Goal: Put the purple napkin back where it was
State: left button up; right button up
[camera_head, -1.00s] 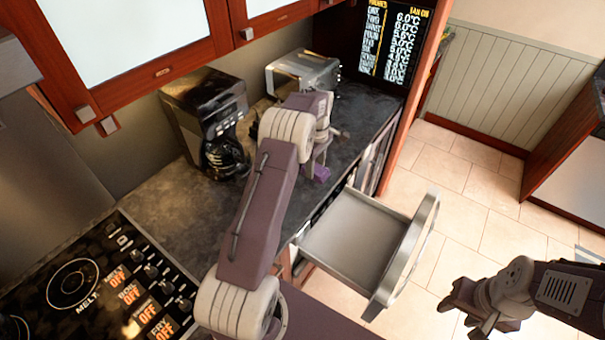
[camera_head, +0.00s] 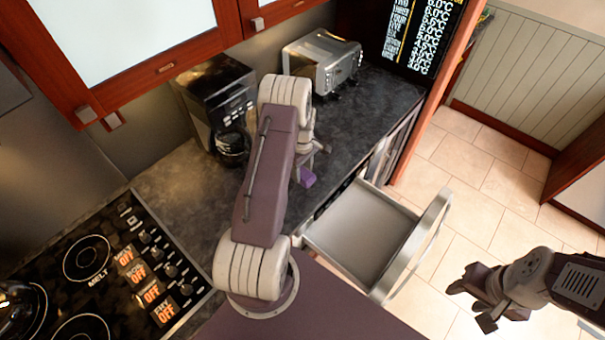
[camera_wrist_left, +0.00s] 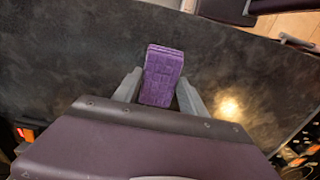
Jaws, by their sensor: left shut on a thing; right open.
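The purple napkin (camera_wrist_left: 162,75) is a folded, textured block. It sits between the fingers of my left gripper (camera_wrist_left: 160,92) in the left wrist view, over the dark countertop. In the head view the napkin (camera_head: 307,178) shows as a small purple patch below my left gripper (camera_head: 306,168), near the counter's front edge. Whether it touches the counter I cannot tell. My right gripper (camera_head: 480,305) is open and empty over the floor at the lower right.
A coffee maker (camera_head: 219,108) and a silver toaster (camera_head: 322,62) stand at the back of the dark counter (camera_head: 350,115). A stove top (camera_head: 95,262) is at the left. Tiled floor (camera_head: 470,180) lies right of the drawer.

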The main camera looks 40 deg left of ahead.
aim_at(302, 174)
pick_arm(q)
jog(key=shift+s, duration=0.2)
jog(key=f+p, duration=0.1)
jog(key=f, duration=0.2)
jog(key=shift+s+d+f+p, duration=0.1)
jog(key=shift+s+p, duration=0.1)
jog(key=shift+p, duration=0.2)
jog(key=shift+w+f, duration=0.25)
jog(key=shift+f, duration=0.3)
jog(key=o, duration=1.2)
jog(key=shift+s, duration=0.15)
